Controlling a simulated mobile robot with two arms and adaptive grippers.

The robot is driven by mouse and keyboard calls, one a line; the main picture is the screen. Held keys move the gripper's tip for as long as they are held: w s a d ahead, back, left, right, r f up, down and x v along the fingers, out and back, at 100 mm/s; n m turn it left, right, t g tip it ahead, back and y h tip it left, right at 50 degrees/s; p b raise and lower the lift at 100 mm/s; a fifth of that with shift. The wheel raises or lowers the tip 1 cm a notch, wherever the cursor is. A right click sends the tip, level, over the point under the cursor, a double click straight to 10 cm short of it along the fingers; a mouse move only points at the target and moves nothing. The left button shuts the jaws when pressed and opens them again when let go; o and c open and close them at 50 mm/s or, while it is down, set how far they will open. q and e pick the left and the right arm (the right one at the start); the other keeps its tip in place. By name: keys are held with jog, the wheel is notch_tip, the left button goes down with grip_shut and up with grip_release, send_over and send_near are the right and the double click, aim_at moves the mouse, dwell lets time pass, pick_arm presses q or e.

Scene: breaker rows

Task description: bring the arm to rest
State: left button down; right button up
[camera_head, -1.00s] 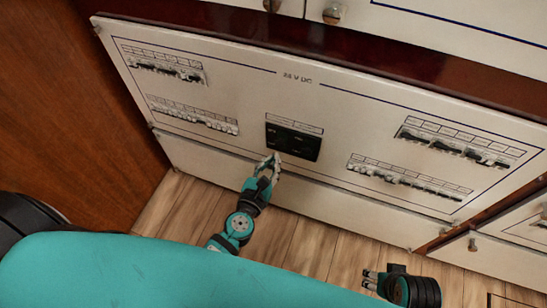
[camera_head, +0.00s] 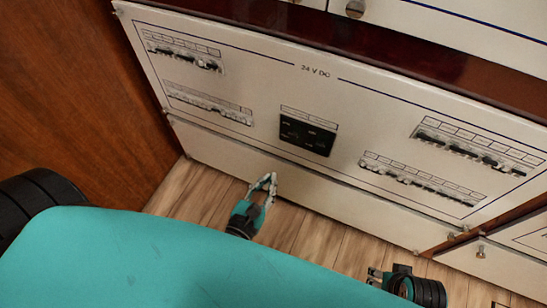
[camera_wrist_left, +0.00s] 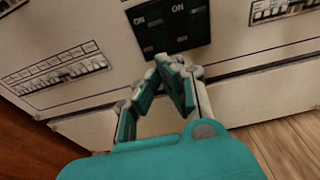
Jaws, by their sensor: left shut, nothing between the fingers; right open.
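My left gripper (camera_head: 264,184) is shut and empty, in front of the lower white panel strip, below the black switch block. In the left wrist view its fingertips (camera_wrist_left: 167,62) meet in front of the panel, just below the black switches (camera_wrist_left: 168,24) marked ON. My left arm's lower part is hidden behind my teal body part in the head view. My right gripper (camera_head: 374,276) is at the bottom right, above the floor, small and partly seen, with its fingers apart and nothing between them.
The white breaker panel (camera_head: 290,88) marked 24 V DC has breaker rows on both sides and the black switch block (camera_head: 307,134) in the middle. A brown wooden wall (camera_head: 70,90) stands at left. The wooden floor (camera_head: 305,232) before the panel is clear.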

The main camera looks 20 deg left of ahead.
pick_arm(q)
jog(key=s+d+f+m+g+h, duration=0.15)
jog(key=d+m+g+h, duration=0.55)
jog(key=m, duration=1.5)
jog(key=s+a+f+m+g+y+p, duration=0.1)
jog(key=s+a+f+m+g+y, duration=0.6)
jog(key=a+m, duration=0.7)
jog(key=s+d+f+m+p, duration=0.1)
jog(key=s+f+m+p, duration=0.1)
jog(key=s+f+p, duration=0.65)
pick_arm(e)
jog(key=s+f+g+p, duration=0.1)
jog(key=s+f+p, duration=0.1)
jog(key=s+f, duration=0.55)
pick_arm(q)
jog(key=s+a+f+g+p, duration=0.1)
jog(key=s+f+p, duration=0.3)
jog(key=s+p, duration=0.4)
jog(key=s+a, duration=0.1)
jog(key=s, duration=0.2)
jog(key=shift+s+f+y, duration=0.3)
pick_arm(e)
jog(key=s+d+f, duration=0.1)
jog(key=s+f, duration=0.1)
jog(key=s, duration=0.4)
jog(key=s+d+f+g, duration=0.1)
jog(key=s+d+f, duration=0.1)
jog(key=s, duration=0.4)
jog(key=shift+d+f, duration=0.15)
jog(key=shift+f, duration=0.25)
